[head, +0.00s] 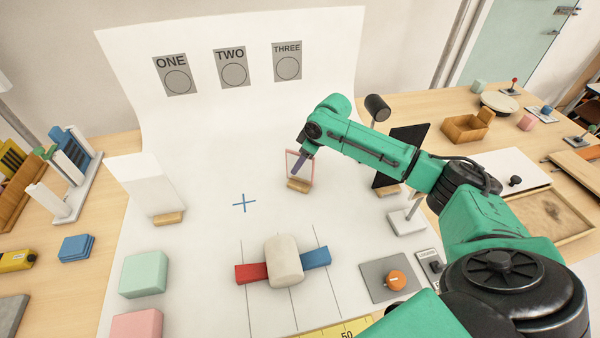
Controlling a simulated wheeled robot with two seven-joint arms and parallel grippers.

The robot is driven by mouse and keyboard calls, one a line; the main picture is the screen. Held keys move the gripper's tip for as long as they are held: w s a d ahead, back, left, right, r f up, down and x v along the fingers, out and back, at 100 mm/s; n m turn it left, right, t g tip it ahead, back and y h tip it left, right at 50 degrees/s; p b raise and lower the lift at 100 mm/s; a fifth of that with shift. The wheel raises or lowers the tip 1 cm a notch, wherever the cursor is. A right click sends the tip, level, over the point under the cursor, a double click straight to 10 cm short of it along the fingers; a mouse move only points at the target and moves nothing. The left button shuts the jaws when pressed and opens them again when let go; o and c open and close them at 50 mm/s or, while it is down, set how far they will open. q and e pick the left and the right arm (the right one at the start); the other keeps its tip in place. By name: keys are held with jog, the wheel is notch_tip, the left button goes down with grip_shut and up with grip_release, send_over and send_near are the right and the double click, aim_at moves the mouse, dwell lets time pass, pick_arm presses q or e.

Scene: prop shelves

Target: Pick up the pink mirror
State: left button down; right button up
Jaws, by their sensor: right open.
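The pink mirror (306,173) is a small upright panel with a thin pink frame on a wooden foot. It stands on the white backdrop sheet, right of the blue cross. My right arm reaches in from the right. My right gripper (297,168) is at the mirror, overlapping its frame in the head view, with its jaws open. The wrist and a dark purple finger cover part of the mirror's upper area. I cannot tell whether the fingers touch the frame or are on both sides of it. My left gripper is out of view.
A white panel (143,186) on a wooden foot stands at left; a black panel (407,142) stands behind my forearm. The sheet around the blue cross (244,203) is clear.

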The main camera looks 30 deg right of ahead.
jog(key=shift+w+f, duration=0.1)
jog(key=shift+f, duration=0.05)
grip_shut()
dwell(1.3)
